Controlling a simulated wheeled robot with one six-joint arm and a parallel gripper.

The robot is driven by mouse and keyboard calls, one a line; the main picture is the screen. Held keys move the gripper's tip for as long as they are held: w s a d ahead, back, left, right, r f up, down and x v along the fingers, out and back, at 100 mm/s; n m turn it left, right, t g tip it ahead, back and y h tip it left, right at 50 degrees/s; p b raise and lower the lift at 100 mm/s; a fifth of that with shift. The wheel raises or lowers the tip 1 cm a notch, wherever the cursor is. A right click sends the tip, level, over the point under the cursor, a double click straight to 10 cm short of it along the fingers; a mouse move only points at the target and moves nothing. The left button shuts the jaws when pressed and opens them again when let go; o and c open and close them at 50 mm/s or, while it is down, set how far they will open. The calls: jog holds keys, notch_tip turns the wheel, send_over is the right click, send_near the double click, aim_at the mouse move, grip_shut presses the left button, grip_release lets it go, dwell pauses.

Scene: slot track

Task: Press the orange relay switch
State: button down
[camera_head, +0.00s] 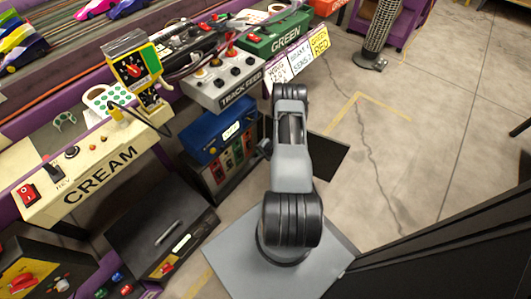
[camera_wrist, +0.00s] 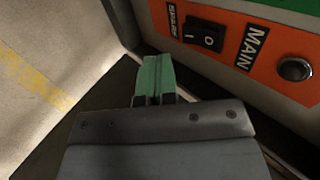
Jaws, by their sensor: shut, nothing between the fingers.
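An orange panel (camera_wrist: 270,45) fills the upper right of the wrist view. On it is a black rocker switch (camera_wrist: 205,36) marked I and O, beside a label that seems to read SPARE. Right of it is a MAIN label (camera_wrist: 249,48) and a round grey button (camera_wrist: 295,69). I cannot tell which part is the relay switch. My gripper (camera_wrist: 154,72) has green fingertips, shut and empty, below and left of the rocker and apart from it in the picture. In the head view my arm hides the gripper.
A blue case (camera_head: 215,135) sits over a dark cabinet with small coloured panels (camera_head: 218,170) left of my arm. A cream control box (camera_head: 85,165), a TRACK FEED box (camera_head: 225,82) and a green box (camera_head: 275,36) line the track. Floor at right is open.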

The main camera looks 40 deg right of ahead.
aim_at(251, 146)
jog(key=shift+w+a+f+b, duration=0.15)
jog(key=shift+w+f+b, duration=0.05)
jog(key=shift+w, duration=0.5)
jog(key=shift+w+a+f+b, duration=0.15)
jog(key=shift+w+b, duration=0.1)
jog(key=shift+w, duration=0.4)
jog(key=shift+w+a+f+b, duration=0.1)
jog(key=shift+w+f+b, duration=0.1)
jog(key=shift+w, duration=0.5)
jog(key=shift+w+f, duration=0.15)
jog(key=shift+w, duration=0.1)
jog(key=shift+r+p, duration=0.4)
jog(key=shift+r, duration=0.45)
